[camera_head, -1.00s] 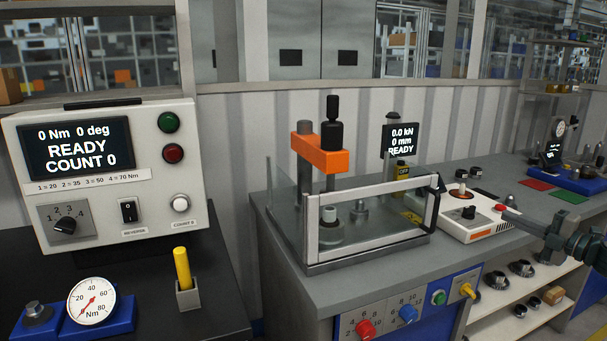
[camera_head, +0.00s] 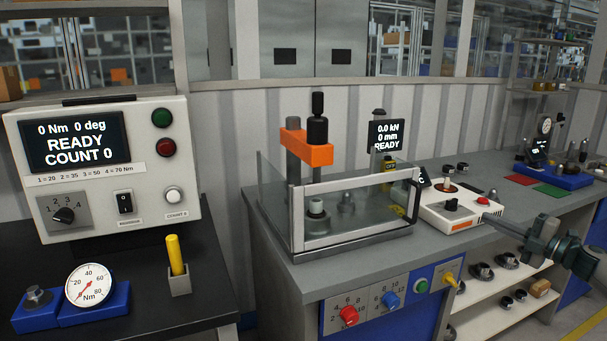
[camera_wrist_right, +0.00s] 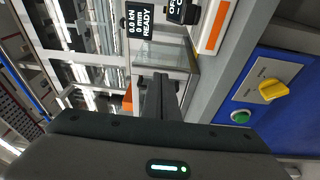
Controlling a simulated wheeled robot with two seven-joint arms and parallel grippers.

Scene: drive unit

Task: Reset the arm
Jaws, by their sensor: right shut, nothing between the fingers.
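My right gripper (camera_head: 490,217) comes in from the right edge of the head view. Its fingers point left, at the front of the white device on the grey bench. In the right wrist view its fingers (camera_wrist_right: 160,95) are together with nothing between them. The press with the orange arm (camera_head: 306,148) and clear guard (camera_head: 350,210) stands left of the gripper, apart from it in the head view. The right arm (camera_head: 565,252) shows only in part. My left gripper is not in view.
The white device (camera_head: 445,208) appears close to the fingertips; I cannot tell the gap. The bench front carries red and blue knobs, a green button (camera_head: 421,285) and a yellow switch (camera_head: 450,279). A torque station (camera_head: 105,165) stands at left. Shelves with parts sit below the right arm.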

